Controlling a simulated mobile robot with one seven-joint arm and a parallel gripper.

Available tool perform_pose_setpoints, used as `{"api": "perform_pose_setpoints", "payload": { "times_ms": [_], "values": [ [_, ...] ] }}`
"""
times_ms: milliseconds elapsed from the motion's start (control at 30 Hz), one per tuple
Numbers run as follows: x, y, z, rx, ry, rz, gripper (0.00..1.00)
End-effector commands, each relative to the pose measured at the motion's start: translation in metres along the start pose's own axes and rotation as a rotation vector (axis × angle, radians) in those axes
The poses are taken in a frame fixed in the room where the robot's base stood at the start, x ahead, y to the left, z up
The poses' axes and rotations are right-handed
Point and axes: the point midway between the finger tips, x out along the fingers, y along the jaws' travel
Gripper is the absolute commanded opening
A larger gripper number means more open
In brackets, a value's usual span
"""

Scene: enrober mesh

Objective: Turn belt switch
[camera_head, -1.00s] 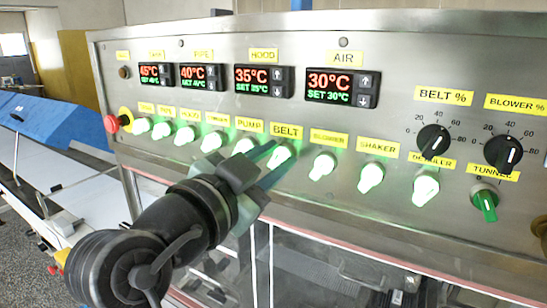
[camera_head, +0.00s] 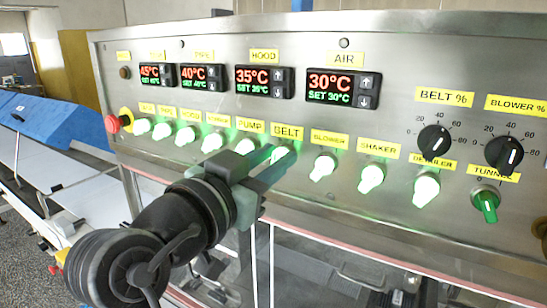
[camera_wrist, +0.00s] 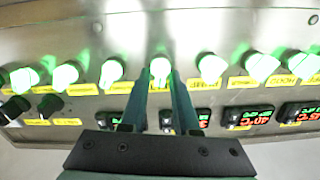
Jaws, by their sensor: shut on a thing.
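The belt switch (camera_head: 283,153) is a green-lit rotary knob under the yellow BELT label (camera_head: 287,131) on the steel panel. My gripper (camera_head: 276,156) comes from the lower left with its fingers at this knob, hiding part of it. In the wrist view, the belt switch (camera_wrist: 160,68) glows between the two fingertips (camera_wrist: 161,76), one on each side. My gripper is shut on it. The knob's exact pointing angle is hard to read behind the fingers and glare.
The lit pump knob (camera_head: 246,147) is close on the left and the lit blower knob (camera_head: 323,166) on the right. A red emergency button (camera_head: 113,123) is at the panel's left end. Temperature displays (camera_head: 264,81) sit above. Dark dials (camera_head: 434,141) are at right.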

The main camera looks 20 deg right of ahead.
Motion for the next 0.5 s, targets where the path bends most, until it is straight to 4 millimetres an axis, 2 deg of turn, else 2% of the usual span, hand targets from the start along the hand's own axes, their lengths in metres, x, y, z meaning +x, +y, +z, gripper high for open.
{"api": "perform_pose_setpoints", "payload": {
  "times_ms": [500],
  "values": [
    [0.0, -0.0035, 0.0002, -0.463, -0.002, 0.0, 0.0]
  ]
}}
